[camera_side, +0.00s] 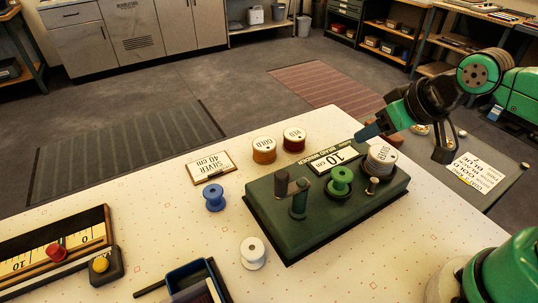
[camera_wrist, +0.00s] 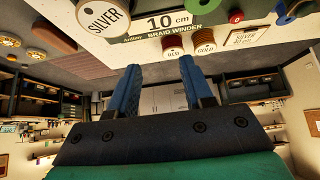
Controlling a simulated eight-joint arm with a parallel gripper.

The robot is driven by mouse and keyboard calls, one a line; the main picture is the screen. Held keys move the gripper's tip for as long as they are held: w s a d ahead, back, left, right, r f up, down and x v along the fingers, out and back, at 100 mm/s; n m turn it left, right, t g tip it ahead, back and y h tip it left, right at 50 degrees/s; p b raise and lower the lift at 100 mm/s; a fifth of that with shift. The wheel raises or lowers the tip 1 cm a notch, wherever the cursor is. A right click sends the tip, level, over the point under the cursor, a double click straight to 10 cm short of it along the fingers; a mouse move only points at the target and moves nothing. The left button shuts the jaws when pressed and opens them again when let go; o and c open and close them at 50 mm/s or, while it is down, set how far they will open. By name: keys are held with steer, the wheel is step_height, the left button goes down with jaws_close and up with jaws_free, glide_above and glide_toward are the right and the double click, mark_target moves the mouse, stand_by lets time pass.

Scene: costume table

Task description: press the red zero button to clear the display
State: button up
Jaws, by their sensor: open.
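The dark green braid winder (camera_side: 270,215) stands on the white table. Its display (camera_side: 346,158) reads "10 cm"; the display also shows upright at the top of the wrist view (camera_wrist: 168,22). A small round red button with a pale mark (camera_wrist: 236,16) lies right of the display in the wrist view. I cannot make this button out clearly in the side view. My gripper (camera_side: 366,134) is just beyond the display, its blue fingertips close to the winder's far edge. In the wrist view my gripper (camera_wrist: 160,66) has its two fingers apart with nothing between them.
A silver spool (camera_side: 382,160) and a green spool (camera_side: 341,180) stand on the winder. Gold (camera_side: 264,149) and red (camera_side: 294,139) spools stand behind it. Blue (camera_side: 213,197) and white (camera_side: 252,252) spools stand left.

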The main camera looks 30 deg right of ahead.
jaws_close()
stand_by(1.4)
